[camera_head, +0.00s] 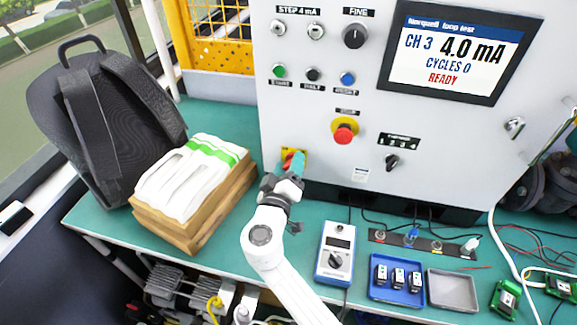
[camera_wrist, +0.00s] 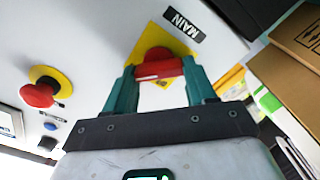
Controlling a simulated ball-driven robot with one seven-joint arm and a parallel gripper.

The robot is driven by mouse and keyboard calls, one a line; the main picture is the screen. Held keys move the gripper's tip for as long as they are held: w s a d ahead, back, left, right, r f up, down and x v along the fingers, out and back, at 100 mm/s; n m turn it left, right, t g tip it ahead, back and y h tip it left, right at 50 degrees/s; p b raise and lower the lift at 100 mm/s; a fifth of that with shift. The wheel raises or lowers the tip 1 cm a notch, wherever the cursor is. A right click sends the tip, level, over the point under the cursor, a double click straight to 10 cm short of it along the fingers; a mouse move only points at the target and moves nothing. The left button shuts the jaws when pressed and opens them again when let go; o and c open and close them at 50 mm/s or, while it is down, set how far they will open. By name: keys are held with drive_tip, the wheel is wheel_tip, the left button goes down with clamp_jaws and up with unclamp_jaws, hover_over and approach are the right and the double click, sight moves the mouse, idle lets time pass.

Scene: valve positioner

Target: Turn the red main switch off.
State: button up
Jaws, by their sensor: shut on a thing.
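The red main switch (camera_wrist: 158,66) sits on a yellow plate on the panel, beneath a "MAIN" label (camera_wrist: 183,24) in the wrist view. My gripper (camera_wrist: 160,82) has its two teal fingers on either side of the switch's red handle, shut on it. In the wrist view the handle lies roughly level across the picture, with a pale mark along it. In the head view my gripper (camera_head: 291,163) reaches the panel's lower left corner and hides most of the switch; only some red and the yellow plate (camera_head: 303,153) show.
A red mushroom button (camera_head: 344,133) on yellow is up and right of the switch. A calibrator (camera_head: 335,252), a blue tray (camera_head: 383,291) and a grey tray (camera_head: 453,303) lie on the bench.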

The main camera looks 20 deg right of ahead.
drive_tip(key=c, duration=0.3)
drive_tip(key=shift+f, duration=0.1)
drive_tip(key=n+b, duration=0.1)
drive_tip(key=n, duration=0.2)
drive_tip(key=shift+f+n+b, duration=0.15)
drive_tip(key=shift+n+b, duration=0.2)
drive_tip(key=shift+n, duration=0.05)
drive_tip(key=n, duration=0.4)
drive_tip(key=shift+n, duration=0.3)
drive_tip(key=n+p, duration=0.1)
drive_tip(key=n, duration=0.4)
drive_tip(key=shift+f+n+p, duration=0.2)
drive_tip(key=shift+n+p, duration=0.5)
drive_tip(key=shift+n, duration=1.5)
